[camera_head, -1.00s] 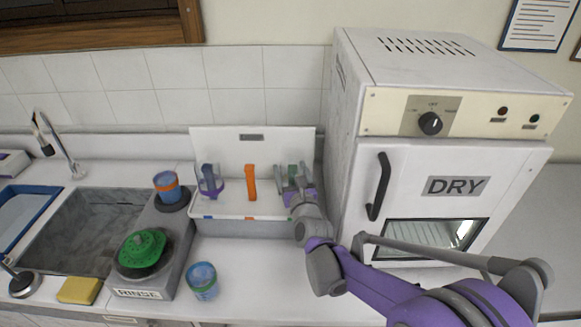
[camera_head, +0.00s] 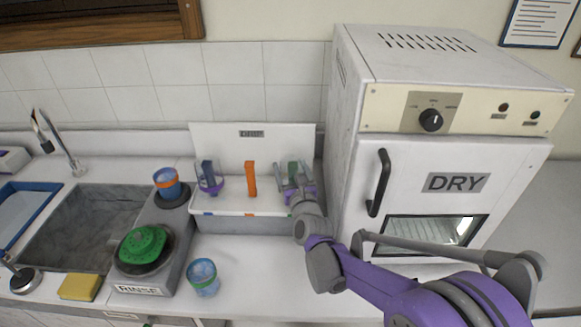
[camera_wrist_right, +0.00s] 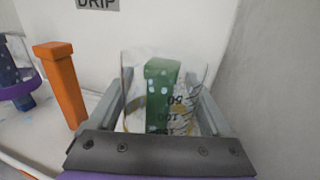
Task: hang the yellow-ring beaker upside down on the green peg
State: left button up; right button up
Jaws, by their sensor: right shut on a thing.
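My right gripper (camera_head: 294,178) is at the green peg (camera_head: 293,169), the rightmost peg on the white drip rack (camera_head: 238,211). In the right wrist view its two fingers are shut on a clear beaker (camera_wrist_right: 190,72) with a yellow ring. The beaker is upside down, with its volume marks inverted. The green peg (camera_wrist_right: 160,92) shows through the glass, between the fingers. The beaker appears to be around the peg; whether it rests on it cannot be told. The beaker is hard to make out in the head view. My left gripper is not in view.
A purple-ring beaker (camera_head: 211,183) hangs on the blue peg at left. The orange peg (camera_head: 251,178) is bare. The drying oven (camera_head: 440,130) stands close on the right. A blue beaker (camera_head: 203,279) stands on the counter in front; an orange-banded one (camera_head: 167,184) is at left.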

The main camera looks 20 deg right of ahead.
jog(key=shift+f, duration=0.2)
jog(key=o, duration=1.2)
jog(key=shift+c, duration=0.2)
jog(key=shift+s, duration=0.1)
jog(key=s+f+n+g, duration=0.3)
jog(key=s+n, duration=0.6)
jog(key=s+a+f+n+g+y, duration=0.1)
jog(key=s+f+n+g, duration=0.2)
jog(key=s+n, duration=0.5)
jog(key=s+a+f+n+g, duration=0.1)
jog(key=s+f+n+g, duration=0.2)
jog(key=s+n, duration=0.6)
jog(key=shift+s+f+n+y+b, duration=0.2)
jog(key=shift+s+n+y+b, duration=0.15)
jog(key=shift+n, duration=0.55)
jog(key=s+d+f+n+g, duration=0.1)
jog(key=s+n, duration=0.1)
jog(key=n, duration=0.1)
jog(key=s+f+n+g, duration=0.1)
jog(key=s+n, duration=0.1)
jog(key=s, duration=0.1)
jog(key=s+d+f+n+g+h, duration=0.1)
jog(key=s+n, duration=0.2)
jog(key=shift+s+d+n, duration=0.15)
jog(key=shift+d+n, duration=0.15)
